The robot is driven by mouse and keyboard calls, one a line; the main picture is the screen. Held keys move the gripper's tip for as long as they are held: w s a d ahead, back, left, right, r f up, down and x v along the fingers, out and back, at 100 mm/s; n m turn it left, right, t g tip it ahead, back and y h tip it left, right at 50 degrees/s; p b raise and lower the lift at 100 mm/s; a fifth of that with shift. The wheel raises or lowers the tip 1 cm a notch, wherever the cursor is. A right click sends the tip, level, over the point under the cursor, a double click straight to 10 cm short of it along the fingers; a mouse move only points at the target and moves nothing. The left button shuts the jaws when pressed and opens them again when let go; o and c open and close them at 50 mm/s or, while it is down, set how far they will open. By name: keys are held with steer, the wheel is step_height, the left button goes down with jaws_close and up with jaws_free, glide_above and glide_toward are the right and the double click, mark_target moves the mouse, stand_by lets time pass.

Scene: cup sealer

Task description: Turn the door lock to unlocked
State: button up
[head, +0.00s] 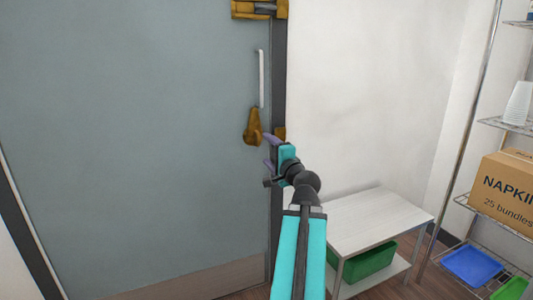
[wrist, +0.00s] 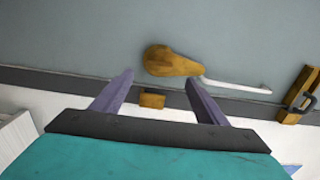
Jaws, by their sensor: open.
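A brass, teardrop-shaped lock piece (head: 253,128) is on the grey-blue door (head: 140,130) near its right edge, its wide end down and its narrow end up. It also shows in the wrist view (wrist: 171,61), just beyond the fingertips. My gripper (head: 269,151) is open and empty, just below and to the right of this piece. In the wrist view its two purple fingers (wrist: 157,78) stand apart, with nothing between the tips. I see no contact with the lock piece. A small brass block (wrist: 151,100) sits on the dark frame beside it.
A slim white bar handle (head: 261,78) is above the lock piece. A brass latch (head: 258,9) is higher up at the door edge. A white table (head: 375,211) with a green bin (head: 368,262) stands right of my arm. Wire shelves with a napkin box (head: 508,190) are far right.

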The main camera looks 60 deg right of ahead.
steer(key=shift+s+a+f+b, duration=0.1)
steer(key=shift+s+a+b, duration=0.35)
steer(key=shift+b, duration=0.45)
steer(key=s+b, duration=0.1)
steer(key=b, duration=0.2)
steer(key=shift+a, duration=0.2)
steer(key=shift+s+a+b, duration=0.25)
steer(key=shift+s+b, duration=0.3)
steer(key=shift+b, duration=0.55)
